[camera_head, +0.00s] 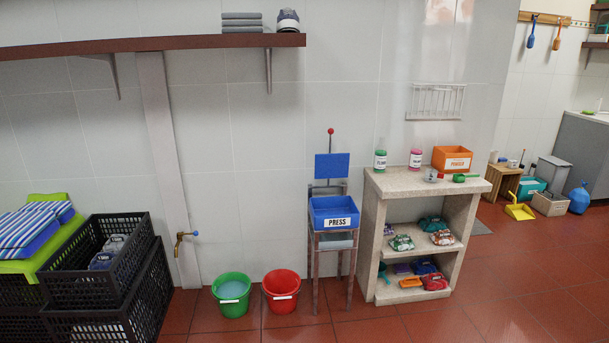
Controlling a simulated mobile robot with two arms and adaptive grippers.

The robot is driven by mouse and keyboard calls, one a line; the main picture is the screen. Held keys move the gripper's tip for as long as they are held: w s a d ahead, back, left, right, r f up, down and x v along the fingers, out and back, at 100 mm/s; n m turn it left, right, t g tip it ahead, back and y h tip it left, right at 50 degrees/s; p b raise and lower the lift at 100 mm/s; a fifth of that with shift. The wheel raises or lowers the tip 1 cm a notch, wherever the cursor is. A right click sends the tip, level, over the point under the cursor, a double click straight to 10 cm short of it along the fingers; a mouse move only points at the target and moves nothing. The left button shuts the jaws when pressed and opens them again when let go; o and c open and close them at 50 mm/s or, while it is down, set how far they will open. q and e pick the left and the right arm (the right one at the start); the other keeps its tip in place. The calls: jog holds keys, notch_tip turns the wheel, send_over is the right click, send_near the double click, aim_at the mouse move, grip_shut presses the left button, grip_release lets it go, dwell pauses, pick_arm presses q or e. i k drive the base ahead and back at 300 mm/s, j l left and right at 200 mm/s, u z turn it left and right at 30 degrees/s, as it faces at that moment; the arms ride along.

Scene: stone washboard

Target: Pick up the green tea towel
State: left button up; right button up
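I cannot tell for sure which thing is the green tea towel. A lime-green cloth-like piece (22,267) lies at the far left on a black crate, under blue-and-white striped pieces (28,228). A dark green soft bundle (431,223) sits on the middle shelf of the stone stand (374,222), at the right of the middle. A green-and-white bundle (401,243) sits in front of it, beside a red, white and green one (443,238). Neither of my grippers is in view.
Black crates (148,283) stand at the left. A green bucket (234,311) with water and a red bucket (283,305) stand on the floor, beside the blue PRESS box (334,211) on its frame. Red tiled floor (500,290) is clear at the right front.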

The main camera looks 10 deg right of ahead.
aim_at(401, 242)
jog(key=i+z, duration=0.35)
jog(key=i, duration=0.25)
jog(key=i+z, duration=0.3)
jog(key=i, duration=0.3)
jog(key=i+j+z, duration=0.35)
jog(key=i, duration=0.25)
jog(key=i+l, duration=1)
jog(key=i, duration=0.15)
